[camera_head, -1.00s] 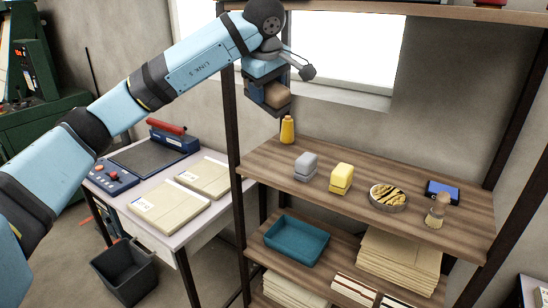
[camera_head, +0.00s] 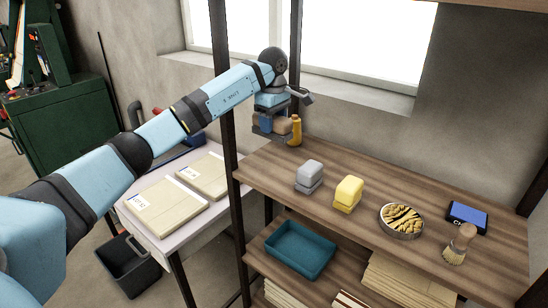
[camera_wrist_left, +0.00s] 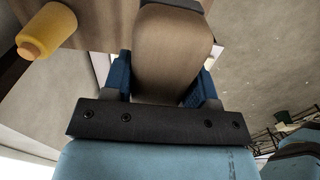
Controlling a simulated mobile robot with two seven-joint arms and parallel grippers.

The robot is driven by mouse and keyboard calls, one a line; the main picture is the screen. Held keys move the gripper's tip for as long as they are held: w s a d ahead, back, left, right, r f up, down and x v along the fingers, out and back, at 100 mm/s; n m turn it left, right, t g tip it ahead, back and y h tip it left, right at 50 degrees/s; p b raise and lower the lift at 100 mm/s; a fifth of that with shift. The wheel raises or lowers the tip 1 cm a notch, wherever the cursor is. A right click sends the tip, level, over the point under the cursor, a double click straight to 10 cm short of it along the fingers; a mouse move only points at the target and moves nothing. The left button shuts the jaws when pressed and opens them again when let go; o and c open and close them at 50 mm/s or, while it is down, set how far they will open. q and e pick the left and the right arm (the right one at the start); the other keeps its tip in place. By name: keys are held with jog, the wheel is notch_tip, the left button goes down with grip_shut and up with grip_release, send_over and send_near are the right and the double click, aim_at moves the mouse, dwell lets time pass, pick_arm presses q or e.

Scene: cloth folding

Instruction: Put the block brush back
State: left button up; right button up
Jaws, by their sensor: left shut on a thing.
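My left gripper (camera_head: 270,128) is at the back left end of the wooden shelf board (camera_head: 360,160), beside the yellow bottle (camera_head: 296,131). It is shut on the block brush (camera_head: 283,124), a brown wooden block. In the left wrist view the brush (camera_wrist_left: 170,45) sits between the blue fingers, and the bottle (camera_wrist_left: 46,30) is at upper left. The bristles cannot be made out. I cannot tell whether the brush touches the board. My right gripper is not in view.
On the board stand a grey block (camera_head: 309,174), a yellow block (camera_head: 347,193), a round dish (camera_head: 402,220), a blue box (camera_head: 467,216) and a round brush (camera_head: 459,245). A dark shelf post (camera_head: 231,110) is close to my left arm. A teal tray (camera_head: 300,249) lies below.

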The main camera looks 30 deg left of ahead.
pick_arm(q)
notch_tip(320, 180, down, 8)
jog(key=shift+w+r+p, duration=0.1)
jog(key=shift+r+p, duration=0.15)
jog(key=shift+p, duration=0.1)
notch_tip(320, 180, down, 4)
jog(key=shift+f+p, duration=0.2)
jog(key=shift+p, duration=0.1)
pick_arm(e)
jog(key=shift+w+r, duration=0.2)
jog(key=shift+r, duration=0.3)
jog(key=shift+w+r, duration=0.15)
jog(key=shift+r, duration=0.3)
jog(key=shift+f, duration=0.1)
pick_arm(q)
jog(key=o, duration=0.8)
jog(key=shift+f, duration=0.1)
jog(key=shift+o, duration=0.2)
jog(key=shift+r, duration=0.6)
notch_tip(320, 180, up, 11)
jog(key=shift+r+b, duration=0.1)
jog(key=shift+b, duration=0.85)
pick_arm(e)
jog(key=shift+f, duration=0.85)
